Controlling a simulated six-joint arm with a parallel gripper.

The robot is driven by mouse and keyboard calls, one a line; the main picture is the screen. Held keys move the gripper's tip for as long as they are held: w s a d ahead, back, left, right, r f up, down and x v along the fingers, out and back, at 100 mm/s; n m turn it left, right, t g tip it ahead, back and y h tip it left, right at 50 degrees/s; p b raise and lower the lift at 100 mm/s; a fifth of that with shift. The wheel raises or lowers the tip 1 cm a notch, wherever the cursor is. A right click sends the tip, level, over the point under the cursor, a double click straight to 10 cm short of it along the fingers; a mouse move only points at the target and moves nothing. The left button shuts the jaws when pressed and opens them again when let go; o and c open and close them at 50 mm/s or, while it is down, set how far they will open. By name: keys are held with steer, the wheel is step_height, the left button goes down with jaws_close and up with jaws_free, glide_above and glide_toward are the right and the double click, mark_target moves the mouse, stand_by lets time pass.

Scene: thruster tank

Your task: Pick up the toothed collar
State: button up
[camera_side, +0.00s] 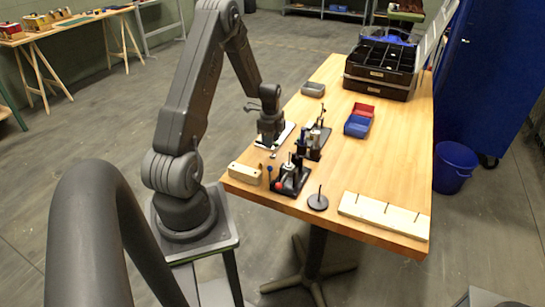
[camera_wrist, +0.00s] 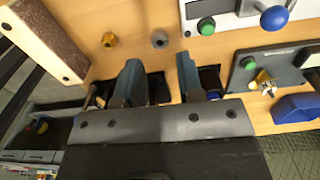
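In the wrist view, a small grey round piece (camera_wrist: 160,40) with a darker middle lies on the wooden table, just beyond my fingertips and roughly in line with the gap between them. It may be the toothed collar; its teeth are too small to make out. A brass-coloured nut-like piece (camera_wrist: 109,40) lies to its left, apart from it. My gripper (camera_wrist: 159,60) is open, its two fingers apart with nothing seen between them. In the side view my gripper (camera_side: 268,143) points down low over the near left part of the table; the small pieces below are hard to tell apart.
A wooden block (camera_side: 246,172) sits at the table's near left edge. A black fixture (camera_side: 291,181) with upright parts and another fixture (camera_side: 313,142) stand close to my gripper. A pegged board (camera_side: 385,215), blue bin (camera_side: 357,126) and black organiser (camera_side: 380,70) are farther off. The table's middle right is clear.

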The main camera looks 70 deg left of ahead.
mark_target(272, 152)
steer(key=f, duration=0.5)
steer(key=shift+d+f, duration=0.2)
steer(key=shift+f, duration=0.1)
jaws_close()
